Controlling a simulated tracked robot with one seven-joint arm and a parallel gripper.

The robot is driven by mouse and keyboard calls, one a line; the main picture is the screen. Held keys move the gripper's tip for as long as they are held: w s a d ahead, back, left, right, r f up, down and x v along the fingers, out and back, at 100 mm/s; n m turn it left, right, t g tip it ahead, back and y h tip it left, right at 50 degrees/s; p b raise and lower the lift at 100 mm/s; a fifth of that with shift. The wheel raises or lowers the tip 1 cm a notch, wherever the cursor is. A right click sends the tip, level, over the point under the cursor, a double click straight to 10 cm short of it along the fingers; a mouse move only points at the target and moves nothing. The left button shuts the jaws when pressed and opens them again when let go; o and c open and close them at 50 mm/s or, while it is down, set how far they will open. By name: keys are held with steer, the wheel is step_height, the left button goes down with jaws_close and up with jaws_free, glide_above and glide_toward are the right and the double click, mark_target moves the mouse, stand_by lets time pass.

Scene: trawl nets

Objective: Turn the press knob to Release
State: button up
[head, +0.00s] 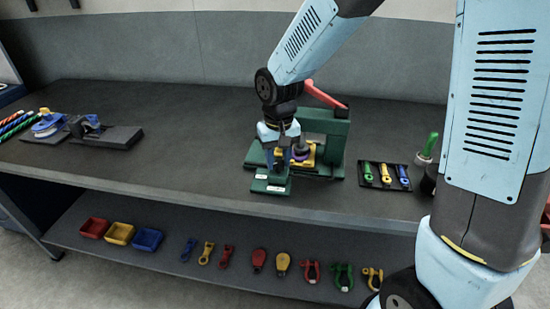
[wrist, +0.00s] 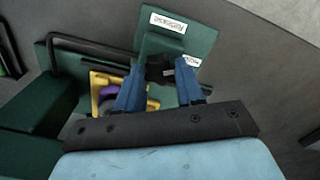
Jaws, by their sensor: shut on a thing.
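The green press (head: 325,130) stands on the bench, with a red lever (head: 325,95) at its top. A green plate (head: 270,183) with small white labels projects at its front; it also shows in the wrist view (wrist: 195,38). I cannot read the label words for certain. My gripper (head: 277,168) points down over this plate. In the wrist view its blue fingers (wrist: 160,72) are shut on the dark press knob (wrist: 157,68), which is mostly hidden between them. The knob's pointing direction cannot be told.
A yellow part with a purple piece (head: 302,154) sits in the press right beside my gripper. Bins and shackles fill the lower shelf (head: 225,275).

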mark_target(279, 162)
steer(key=n, duration=1.2)
steer(key=shift+d, duration=0.1)
steer(key=shift+w+r+n, duration=0.1)
steer(key=shift+n, duration=0.2)
stand_by(0.3)
steer(key=o, duration=1)
steer(key=shift+o, duration=0.2)
step_height(279, 162, up, 14)
steer(key=shift+f, duration=0.2)
